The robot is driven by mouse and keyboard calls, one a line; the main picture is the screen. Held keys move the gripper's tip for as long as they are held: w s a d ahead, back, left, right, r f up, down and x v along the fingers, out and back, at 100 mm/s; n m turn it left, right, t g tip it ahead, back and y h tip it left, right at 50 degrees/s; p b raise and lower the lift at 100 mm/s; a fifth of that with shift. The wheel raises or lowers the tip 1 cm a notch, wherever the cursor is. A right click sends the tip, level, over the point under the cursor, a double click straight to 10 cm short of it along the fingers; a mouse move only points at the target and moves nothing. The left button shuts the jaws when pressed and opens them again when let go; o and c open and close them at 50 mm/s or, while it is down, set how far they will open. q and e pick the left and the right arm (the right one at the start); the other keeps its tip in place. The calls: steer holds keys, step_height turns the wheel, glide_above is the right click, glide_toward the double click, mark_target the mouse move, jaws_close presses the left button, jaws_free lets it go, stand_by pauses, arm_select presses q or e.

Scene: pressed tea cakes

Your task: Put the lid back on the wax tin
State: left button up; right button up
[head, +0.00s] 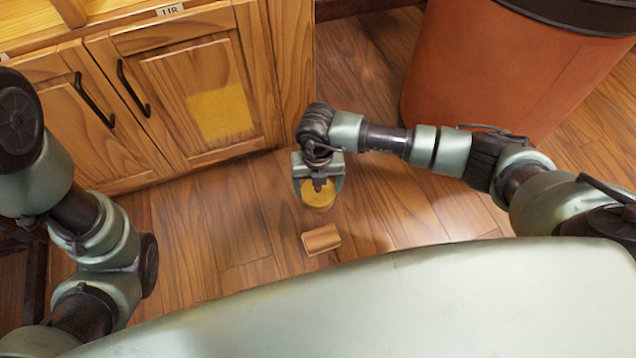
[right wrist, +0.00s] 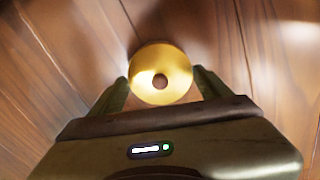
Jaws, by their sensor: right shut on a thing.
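My right gripper (head: 320,190) points down over the wooden floor, shut on a round yellow thing (head: 318,201), which looks like the wax tin's lid. In the right wrist view this lid (right wrist: 146,84) is a shiny yellow disc with a brown spot at its centre, a knob or a hole. It sits between the two fingertips of the right gripper (right wrist: 163,88). I cannot make out a separate tin body in either view; anything under the disc is hidden. My left arm shows at the left edge of the head view, but its gripper does not.
A small orange-brown block (head: 321,239) lies on the floor (head: 235,215) just in front of the right gripper. A wooden cabinet (head: 180,85) with black handles and a yellow patch (head: 220,111) stands behind left. A large terracotta bin (head: 500,70) stands back right.

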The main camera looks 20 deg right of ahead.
steer(key=o, duration=1.3)
steer(key=shift+r, duration=0.1)
step_height(320, 180, up, 6)
steer(key=p, duration=0.5)
steer(key=shift+f+p, duration=0.25)
steer(key=shift+p, duration=0.1)
steer(key=shift+r, duration=0.25)
steer(key=shift+r+p, duration=0.4)
steer(key=shift+p, duration=0.3)
jaws_close()
